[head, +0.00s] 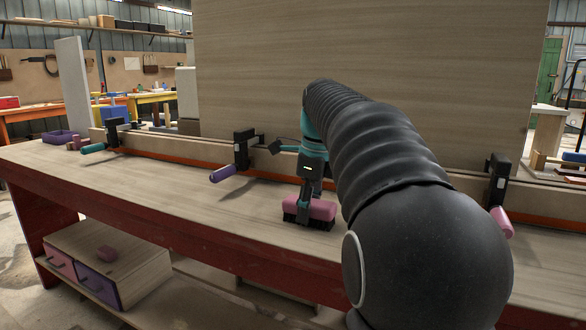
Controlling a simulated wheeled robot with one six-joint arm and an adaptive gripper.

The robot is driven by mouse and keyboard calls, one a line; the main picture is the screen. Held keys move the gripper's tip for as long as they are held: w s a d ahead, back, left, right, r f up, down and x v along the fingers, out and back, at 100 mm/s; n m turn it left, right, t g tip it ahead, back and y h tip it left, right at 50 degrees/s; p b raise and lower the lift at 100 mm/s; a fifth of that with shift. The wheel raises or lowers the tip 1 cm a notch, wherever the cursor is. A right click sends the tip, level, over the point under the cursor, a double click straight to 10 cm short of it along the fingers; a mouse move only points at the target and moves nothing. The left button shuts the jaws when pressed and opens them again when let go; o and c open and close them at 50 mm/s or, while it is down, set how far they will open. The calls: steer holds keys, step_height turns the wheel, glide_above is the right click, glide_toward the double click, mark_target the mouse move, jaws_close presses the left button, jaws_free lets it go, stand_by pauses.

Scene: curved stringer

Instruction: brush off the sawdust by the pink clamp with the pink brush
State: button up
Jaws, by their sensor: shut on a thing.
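My gripper (308,192) is shut on the pink brush (318,209), a pink block with dark bristles underneath. The brush is near the front edge of the bench, its bristles at or just above the top; I cannot tell if they touch. No sawdust can be made out; my arm hides much of the bench between brush and pink clamp.
A purple-handled clamp (222,173) and a teal-handled clamp (93,148) stick out over the bench (150,178) to the left. A purple tray (58,136) is at the far left. A drawer box (107,262) sits on the lower shelf. The bench front left is clear.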

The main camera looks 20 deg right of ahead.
steer(key=shift+w+a, duration=0.55)
steer(key=shift+w, duration=0.05)
steer(key=shift+w+a+r, duration=0.15)
steer(key=shift+w, duration=0.1)
steer(key=shift+s+r, duration=0.1)
steer(key=shift+r, duration=3.8)
